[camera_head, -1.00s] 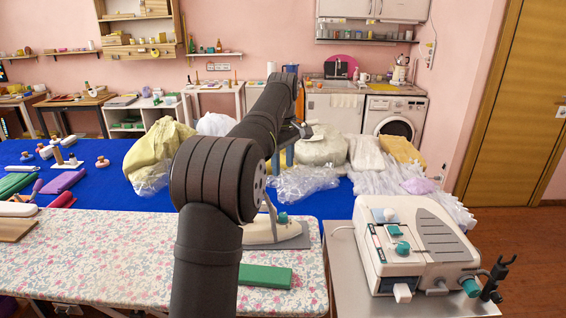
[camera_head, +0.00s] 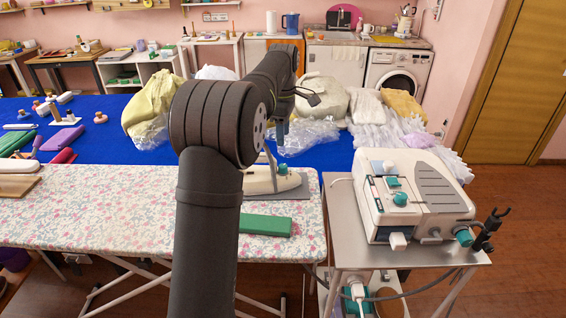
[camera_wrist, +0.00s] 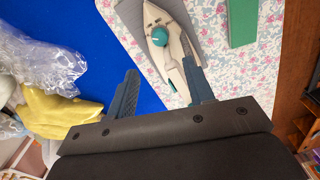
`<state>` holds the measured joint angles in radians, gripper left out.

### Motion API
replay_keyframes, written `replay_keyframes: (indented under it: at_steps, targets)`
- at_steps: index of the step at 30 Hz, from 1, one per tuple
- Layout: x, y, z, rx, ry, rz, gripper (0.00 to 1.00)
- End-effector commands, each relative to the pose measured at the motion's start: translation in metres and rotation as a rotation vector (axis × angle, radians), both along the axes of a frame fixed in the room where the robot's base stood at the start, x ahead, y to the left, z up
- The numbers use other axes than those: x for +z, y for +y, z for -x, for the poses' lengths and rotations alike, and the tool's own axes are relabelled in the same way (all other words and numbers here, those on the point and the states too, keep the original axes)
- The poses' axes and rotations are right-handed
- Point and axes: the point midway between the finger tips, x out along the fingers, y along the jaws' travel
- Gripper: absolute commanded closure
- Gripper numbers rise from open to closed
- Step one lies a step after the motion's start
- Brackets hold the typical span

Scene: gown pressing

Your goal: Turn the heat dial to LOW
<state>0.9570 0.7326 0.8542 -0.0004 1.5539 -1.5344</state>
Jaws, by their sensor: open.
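A cream iron (camera_head: 260,183) with a teal dial (camera_head: 282,169) rests on a grey pad (camera_head: 300,190) at the right end of the floral ironing board. In the wrist view the iron's dial (camera_wrist: 160,36) lies beyond the fingertips, near the top. In the head view my gripper (camera_head: 281,130) hangs above and behind the iron. A cream steam station (camera_head: 435,186) also carries teal knobs (camera_head: 400,198). Dial markings are too small to read.
A green block (camera_head: 265,225) lies in front of the iron. The steam station stands on a metal cart (camera_head: 345,232) to the right. Clear plastic bags (camera_head: 308,136) and folded cloths lie on the blue table (camera_head: 100,145) behind. The left half of the ironing board (camera_head: 110,215) is mostly clear.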

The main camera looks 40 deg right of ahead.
Motion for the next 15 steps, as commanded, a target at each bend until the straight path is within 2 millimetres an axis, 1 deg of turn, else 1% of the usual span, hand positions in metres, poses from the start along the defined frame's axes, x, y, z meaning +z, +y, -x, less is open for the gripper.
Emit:
replay_keyframes:
  at_steps: [1, 9, 12, 15]
  targets:
    - [-0.012, 0.0, 0.0, 0.0, 0.002, -0.003, 0.52]
    - [-0.07, 0.0, 0.0, -0.001, 0.002, -0.001, 0.52]
    - [-0.087, 0.001, 0.001, -0.001, 0.001, 0.0, 0.52]
    - [-0.1, 0.0, 0.0, -0.001, 0.001, 0.001, 0.52]
